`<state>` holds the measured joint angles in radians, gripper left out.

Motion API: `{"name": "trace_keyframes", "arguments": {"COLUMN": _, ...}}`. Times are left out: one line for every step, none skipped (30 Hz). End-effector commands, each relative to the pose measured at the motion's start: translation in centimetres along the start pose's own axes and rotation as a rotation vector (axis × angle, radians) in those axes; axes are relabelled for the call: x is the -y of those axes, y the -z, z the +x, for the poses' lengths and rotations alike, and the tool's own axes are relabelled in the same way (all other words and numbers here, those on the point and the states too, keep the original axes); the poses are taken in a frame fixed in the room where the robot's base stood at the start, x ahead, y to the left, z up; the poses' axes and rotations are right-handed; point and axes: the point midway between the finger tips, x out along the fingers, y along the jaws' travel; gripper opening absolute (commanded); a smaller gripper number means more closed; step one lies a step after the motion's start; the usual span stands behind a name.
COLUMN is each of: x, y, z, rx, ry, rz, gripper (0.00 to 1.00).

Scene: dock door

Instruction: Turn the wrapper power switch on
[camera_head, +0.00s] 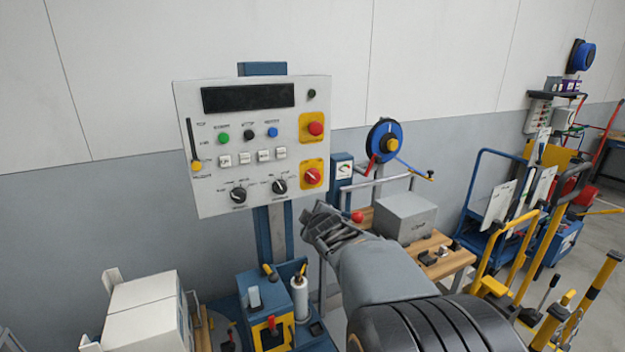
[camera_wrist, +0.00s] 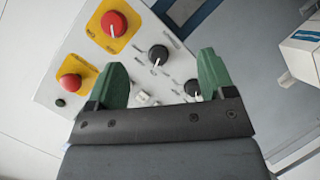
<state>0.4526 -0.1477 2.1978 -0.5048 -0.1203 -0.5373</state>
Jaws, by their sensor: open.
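The wrapper's white control panel (camera_head: 215,180) stands upright on a blue post. A red rotary switch (camera_head: 312,176) on a yellow plate sits at its lower right, with a pale mark on its face; it looks like the power switch, its label unreadable. It also shows in the wrist view (camera_wrist: 115,24), upper left. A red mushroom button (camera_head: 316,128) on another yellow plate is above it. Two black knobs (camera_head: 279,186) are to its left. My gripper (camera_head: 322,226) is in front of the panel's lower right corner, open and empty. Its green fingers (camera_wrist: 161,62) point at the panel, apart from the red switch.
Green, black and blue buttons (camera_head: 248,134), white buttons and a lever slider (camera_head: 195,160) share the panel. A workbench with a grey box (camera_head: 405,217) stands at right. A blue cabinet (camera_head: 264,305) and a white boxy item (camera_head: 145,312) are below.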

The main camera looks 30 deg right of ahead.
Motion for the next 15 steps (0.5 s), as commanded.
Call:
{"name": "trace_keyframes", "arguments": {"x": -1.8, "y": -0.9, "z": 1.5, "rx": -0.043, "ry": -0.055, "rz": -0.082, "gripper": 0.76}}
{"name": "trace_keyframes", "arguments": {"x": -2.7, "y": -1.1, "z": 2.1, "rx": -0.076, "ry": -0.083, "rz": -0.140, "gripper": 0.76}}
{"name": "trace_keyframes", "arguments": {"x": -3.8, "y": -1.4, "z": 2.8, "rx": -0.116, "ry": -0.119, "rz": -0.212, "gripper": 0.76}}
{"name": "trace_keyframes", "arguments": {"x": -4.5, "y": -1.8, "z": 3.2, "rx": -0.144, "ry": -0.142, "rz": -0.263, "gripper": 0.76}}
{"name": "trace_keyframes", "arguments": {"x": -5.0, "y": -2.0, "z": 3.6, "rx": -0.171, "ry": -0.164, "rz": -0.309, "gripper": 0.76}}
{"name": "trace_keyframes", "arguments": {"x": -5.7, "y": -2.4, "z": 4.0, "rx": -0.204, "ry": -0.190, "rz": -0.366, "gripper": 0.76}}
{"name": "trace_keyframes", "arguments": {"x": -6.1, "y": -2.7, "z": 4.2, "rx": -0.227, "ry": -0.207, "rz": -0.403, "gripper": 0.76}}
{"name": "trace_keyframes", "arguments": {"x": -6.5, "y": -3.0, "z": 4.4, "rx": -0.246, "ry": -0.222, "rz": -0.436, "gripper": 0.76}}
{"name": "trace_keyframes", "arguments": {"x": -6.9, "y": -3.3, "z": 4.6, "rx": -0.271, "ry": -0.240, "rz": -0.475, "gripper": 0.76}}
{"name": "trace_keyframes", "arguments": {"x": -7.0, "y": -3.5, "z": 4.7, "rx": -0.287, "ry": -0.250, "rz": -0.500, "gripper": 0.76}}
{"name": "trace_keyframes", "arguments": {"x": -7.3, "y": -3.7, "z": 4.7, "rx": -0.300, "ry": -0.260, "rz": -0.522, "gripper": 0.76}}
{"name": "trace_keyframes", "arguments": {"x": -7.5, "y": -3.9, "z": 4.8, "rx": -0.316, "ry": -0.270, "rz": -0.545, "gripper": 0.76}}
{"name": "trace_keyframes", "arguments": {"x": -7.6, "y": -4.0, "z": 4.9, "rx": -0.325, "ry": -0.276, "rz": -0.559, "gripper": 0.76}}
{"name": "trace_keyframes", "arguments": {"x": -7.7, "y": -4.0, "z": 5.1, "rx": -0.334, "ry": -0.281, "rz": -0.571, "gripper": 0.76}}
{"name": "trace_keyframes", "arguments": {"x": -7.8, "y": -4.0, "z": 5.3, "rx": -0.341, "ry": -0.286, "rz": -0.582, "gripper": 0.76}}
